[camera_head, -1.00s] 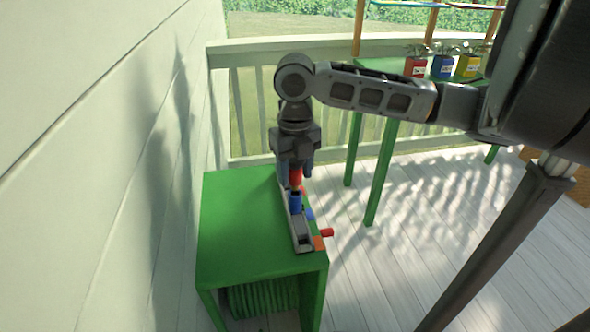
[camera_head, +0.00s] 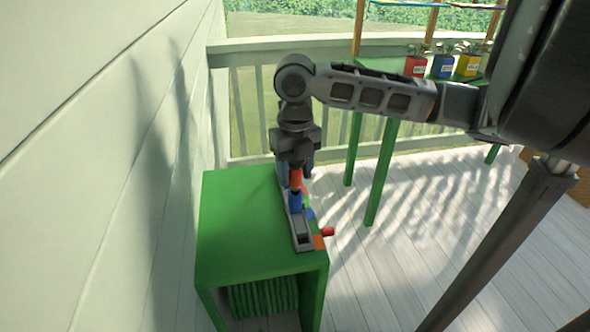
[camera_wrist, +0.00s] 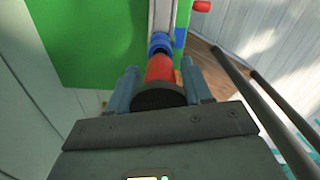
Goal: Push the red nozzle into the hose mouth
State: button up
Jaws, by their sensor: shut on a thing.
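The red nozzle (camera_head: 296,178) is in my gripper (camera_head: 295,172), above the green table. My gripper is shut on it, and the wrist view shows the nozzle (camera_wrist: 160,70) between the two blue-grey fingers (camera_wrist: 160,90). The blue hose mouth (camera_head: 295,200) is directly below the nozzle, on a grey holder. In the wrist view the blue hose mouth (camera_wrist: 160,42) meets the far end of the nozzle, and the two look in line. How deep the nozzle sits in it cannot be told.
The grey holder (camera_head: 303,240) stands on the green table (camera_head: 240,225), with a red knob (camera_head: 328,232) at its right. A coiled green hose (camera_head: 262,298) is under the tabletop. A pale wall (camera_head: 100,170) is close on the left. Red, blue and yellow pots stand on a back table.

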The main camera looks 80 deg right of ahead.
jog(key=shift+f+b, duration=0.75)
jog(key=shift+f, duration=0.25)
jog(key=o, duration=1.1)
jog(key=shift+o, duration=0.2)
jog(key=shift+r, duration=3.9)
